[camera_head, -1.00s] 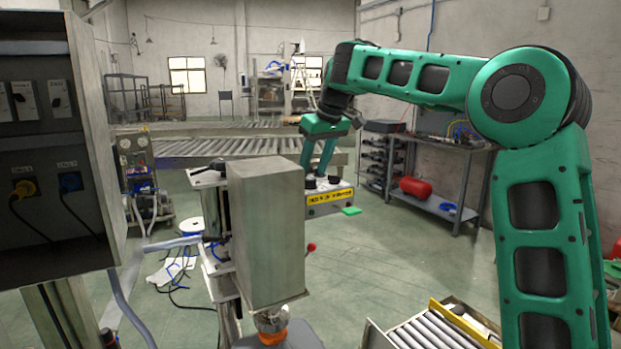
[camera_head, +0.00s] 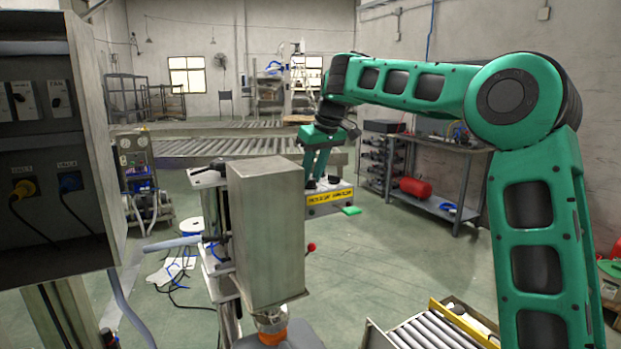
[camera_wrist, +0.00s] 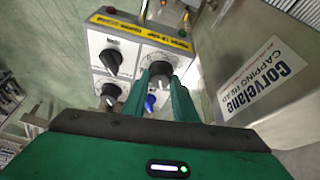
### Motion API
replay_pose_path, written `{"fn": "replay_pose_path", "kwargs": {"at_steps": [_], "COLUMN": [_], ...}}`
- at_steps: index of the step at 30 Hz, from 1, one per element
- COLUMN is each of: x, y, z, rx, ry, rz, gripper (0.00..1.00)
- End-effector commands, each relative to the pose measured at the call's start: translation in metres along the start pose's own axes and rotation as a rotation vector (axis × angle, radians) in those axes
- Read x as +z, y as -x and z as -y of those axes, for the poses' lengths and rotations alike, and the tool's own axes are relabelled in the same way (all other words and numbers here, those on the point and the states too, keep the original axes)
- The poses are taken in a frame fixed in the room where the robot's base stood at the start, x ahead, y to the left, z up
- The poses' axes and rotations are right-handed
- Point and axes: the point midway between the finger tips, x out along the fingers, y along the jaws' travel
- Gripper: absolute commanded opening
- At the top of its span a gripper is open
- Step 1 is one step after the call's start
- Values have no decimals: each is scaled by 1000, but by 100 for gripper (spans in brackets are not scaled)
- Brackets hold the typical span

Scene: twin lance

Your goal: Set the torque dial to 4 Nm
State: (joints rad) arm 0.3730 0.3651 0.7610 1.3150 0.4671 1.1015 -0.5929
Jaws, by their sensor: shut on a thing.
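A pale control box (camera_wrist: 135,45) with a yellow label strip fills the upper middle of the wrist view. It also shows in the head view (camera_head: 335,209). My gripper (camera_wrist: 163,76) points at the box face, with its two green fingers closed on a dark round dial (camera_wrist: 160,69) on the right part of the panel. The fingers hide most of this dial, and its scale and pointer cannot be read. In the head view my gripper (camera_head: 316,172) reaches down to the top of the box.
Beside the held dial are a large black knob (camera_wrist: 111,61), a smaller dark knob (camera_wrist: 111,91) and a blue knob (camera_wrist: 150,103). A metal capping head housing (camera_wrist: 265,65) stands close on the right. A tall grey box (camera_head: 266,235) stands left of the arm in the head view.

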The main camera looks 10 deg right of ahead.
Motion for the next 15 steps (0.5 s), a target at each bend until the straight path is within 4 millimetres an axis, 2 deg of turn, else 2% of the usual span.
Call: {"fn": "replay_pose_path", "kwargs": {"at_steps": [8, 15], "x": [0, -1], "y": [1, 1], "z": [1, 3], "rx": [41, 114], "ry": [-93, -269], "rz": [-2, -3], "gripper": [3, 3]}}
